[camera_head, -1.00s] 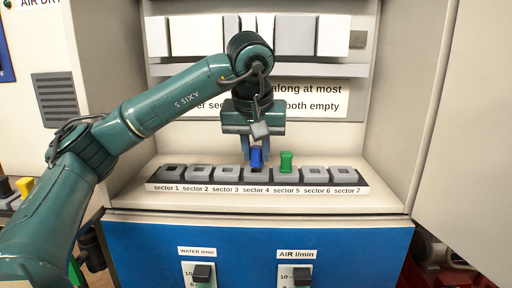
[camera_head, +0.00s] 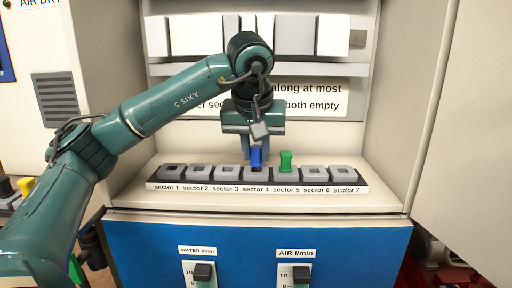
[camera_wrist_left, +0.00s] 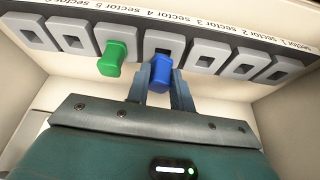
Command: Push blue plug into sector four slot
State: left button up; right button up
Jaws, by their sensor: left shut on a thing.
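The blue plug (camera_head: 256,158) is upright at the sector four slot (camera_head: 257,175), over or partly in its opening; the exact depth is hard to tell. My left gripper (camera_head: 251,158) points down from above and is shut on the blue plug. In the left wrist view the blue plug (camera_wrist_left: 161,70) sits between the two fingers, against the near edge of the sector four slot (camera_wrist_left: 163,43). The right gripper is in neither view.
A green plug (camera_head: 286,161) stands in the sector five slot just to the right. Slots for sectors one to three (camera_head: 200,172) and six and seven (camera_head: 328,173) are empty. A sign (camera_head: 310,97) and white boxes (camera_head: 298,35) stand behind.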

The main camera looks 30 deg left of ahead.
pick_arm(q)
jog(key=shift+f+b, duration=0.35)
jog(key=shift+f, duration=0.25)
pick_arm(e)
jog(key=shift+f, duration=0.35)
pick_arm(q)
jog(key=o, duration=0.7)
jog(key=shift+s+r+p, duration=0.15)
jog(key=shift+r+p, duration=0.35)
jog(key=shift+r, duration=0.05)
jog(key=shift+p+v, duration=0.7)
jog(key=shift+v, duration=0.35)
jog(key=shift+p+v, duration=0.95)
jog(key=shift+v, duration=0.4)
jog(key=p, duration=0.4)
send_near(256, 149)
jog(key=shift+f, duration=0.1)
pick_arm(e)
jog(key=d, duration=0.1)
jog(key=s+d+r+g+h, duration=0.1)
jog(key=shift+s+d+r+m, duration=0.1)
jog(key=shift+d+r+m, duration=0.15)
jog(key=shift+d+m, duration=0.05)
